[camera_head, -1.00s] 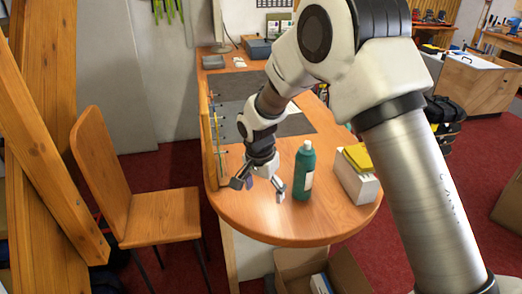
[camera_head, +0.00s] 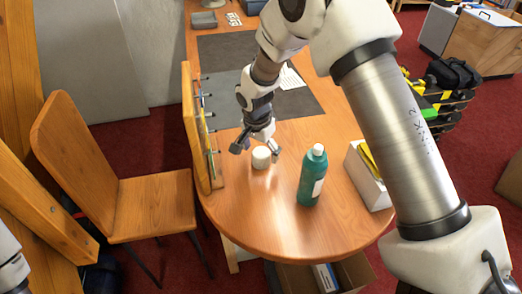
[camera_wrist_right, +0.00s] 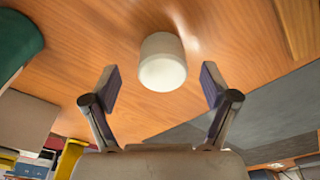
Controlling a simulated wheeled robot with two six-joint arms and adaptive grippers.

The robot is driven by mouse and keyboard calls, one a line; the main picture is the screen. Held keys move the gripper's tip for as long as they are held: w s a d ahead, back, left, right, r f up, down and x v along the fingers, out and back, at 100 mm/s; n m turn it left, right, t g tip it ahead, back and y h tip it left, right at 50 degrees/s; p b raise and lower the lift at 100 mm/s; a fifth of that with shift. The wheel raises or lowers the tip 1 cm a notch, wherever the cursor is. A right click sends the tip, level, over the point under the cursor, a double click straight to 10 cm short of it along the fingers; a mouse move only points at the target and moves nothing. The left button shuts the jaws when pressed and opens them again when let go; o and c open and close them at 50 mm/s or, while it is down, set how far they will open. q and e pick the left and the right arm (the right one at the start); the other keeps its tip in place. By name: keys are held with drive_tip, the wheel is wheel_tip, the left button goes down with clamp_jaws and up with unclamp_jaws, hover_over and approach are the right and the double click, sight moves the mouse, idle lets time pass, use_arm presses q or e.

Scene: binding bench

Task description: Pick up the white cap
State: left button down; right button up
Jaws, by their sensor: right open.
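The white cap (camera_head: 261,157), a short white cylinder, stands on the wooden table near its left side. It also shows in the right wrist view (camera_wrist_right: 162,62), ahead of the fingers and roughly centred between them. My right gripper (camera_head: 256,152) is open, one finger on each side of the cap in the head view. In the wrist view neither finger (camera_wrist_right: 160,80) touches it. I cannot tell the exact height of the fingertips. My left gripper is out of view.
A green bottle (camera_head: 310,182) with a pale top stands right of the cap. A white box (camera_head: 366,178) with yellow on it is farther right. A wooden frame with pegs (camera_head: 190,125) edges the table at left. The table front (camera_head: 262,215) is clear.

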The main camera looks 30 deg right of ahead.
drive_tip(key=shift+w+d+f, duration=0.2)
drive_tip(key=shift+w+f, duration=0.1)
drive_tip(key=shift+f, duration=0.3)
drive_tip(key=shift+w+d+f, duration=0.15)
drive_tip(key=shift+w+f, duration=0.1)
drive_tip(key=shift+f, duration=0.35)
drive_tip(key=shift+s+a+r, duration=0.2)
drive_tip(key=shift+s+r, duration=0.1)
drive_tip(key=shift+s, duration=0.05)
drive_tip(key=c, duration=0.9)
drive_tip(key=shift+o, duration=0.2)
drive_tip(key=shift+w, duration=0.1)
